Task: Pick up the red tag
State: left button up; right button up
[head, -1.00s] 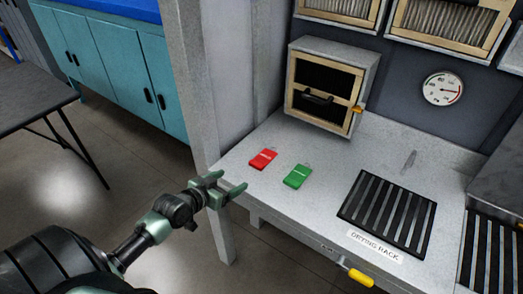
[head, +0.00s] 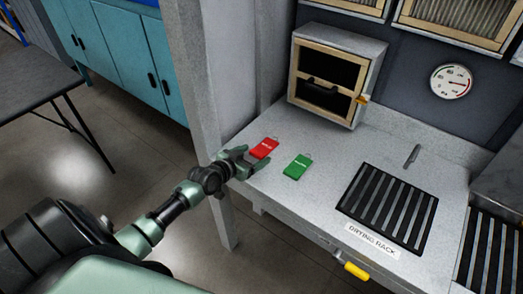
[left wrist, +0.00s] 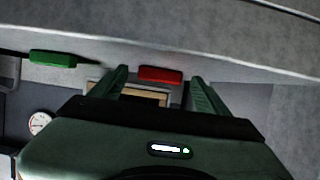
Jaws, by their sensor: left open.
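The red tag (head: 264,148) lies flat on the grey bench top near its left edge. My left gripper (head: 251,160) is open, with its fingertips close to the near side of the red tag in the head view. In the left wrist view the red tag (left wrist: 161,75) shows between the two open fingers (left wrist: 158,88), towards the right one. I cannot tell whether a finger touches it. The green tag (head: 298,166) lies to the right of the red tag, and it also shows in the left wrist view (left wrist: 52,58). My right gripper is not in view.
A small wood-framed cabinet (head: 331,75) stands behind the tags. A black slatted drying rack (head: 387,208) is set in the bench top (head: 325,200) to the right. A grey post (head: 205,110) rises just left of the bench. A gauge (head: 451,82) is on the back wall.

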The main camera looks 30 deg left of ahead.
pick_arm(q)
grip_shut()
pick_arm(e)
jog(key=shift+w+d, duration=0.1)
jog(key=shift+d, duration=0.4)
pick_arm(q)
jog(key=shift+r, duration=0.1)
